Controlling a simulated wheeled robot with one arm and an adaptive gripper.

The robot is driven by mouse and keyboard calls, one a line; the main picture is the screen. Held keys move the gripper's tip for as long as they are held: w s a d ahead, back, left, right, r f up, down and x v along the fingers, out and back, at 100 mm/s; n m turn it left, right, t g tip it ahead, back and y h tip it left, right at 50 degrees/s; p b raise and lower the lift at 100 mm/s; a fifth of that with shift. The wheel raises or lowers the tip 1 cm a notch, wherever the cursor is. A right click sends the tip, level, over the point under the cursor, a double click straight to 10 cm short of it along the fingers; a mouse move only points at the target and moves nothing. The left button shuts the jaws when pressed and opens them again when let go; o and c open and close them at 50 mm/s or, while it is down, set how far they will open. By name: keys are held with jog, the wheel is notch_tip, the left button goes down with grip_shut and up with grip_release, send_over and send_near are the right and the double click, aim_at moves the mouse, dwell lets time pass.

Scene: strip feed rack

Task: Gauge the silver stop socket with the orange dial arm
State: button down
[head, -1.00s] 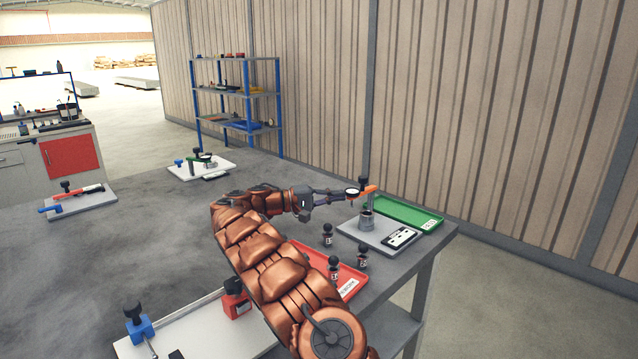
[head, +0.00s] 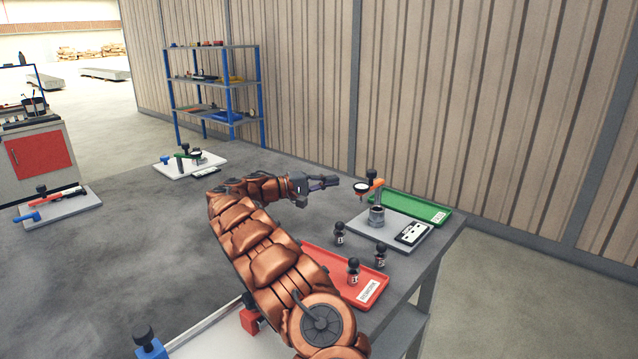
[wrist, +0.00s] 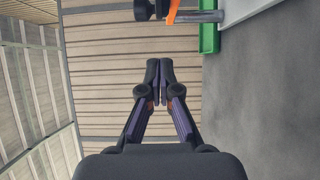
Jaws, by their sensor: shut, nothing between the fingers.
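The orange dial arm (head: 372,186) has a round white dial at its left end and a black knob on top. It sits on a post above the silver stop socket (head: 377,215), which stands on a light grey plate (head: 365,230). The dial is left of the socket's top; whether it touches the socket cannot be told. My gripper (head: 336,181) is shut and empty, a short gap left of the dial. In the wrist view my fingertips (wrist: 159,75) are together, with part of the orange arm (wrist: 172,10) at the top edge.
A green tray (head: 440,218) lies behind the plate and a red tray (head: 372,290) in front. Three black-knobbed pieces (head: 340,232) stand nearby. A black-and-white labelled block (head: 413,232) lies on the plate. The table's right edge is close.

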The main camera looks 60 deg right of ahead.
aim_at(371, 185)
jog(key=s+d+b, duration=0.1)
jog(key=s, duration=0.5)
jog(key=shift+s, duration=0.2)
dwell(0.4)
jog(key=shift+d, duration=0.1)
jog(key=shift+s+b, duration=0.15)
jog(key=shift+b, duration=0.4)
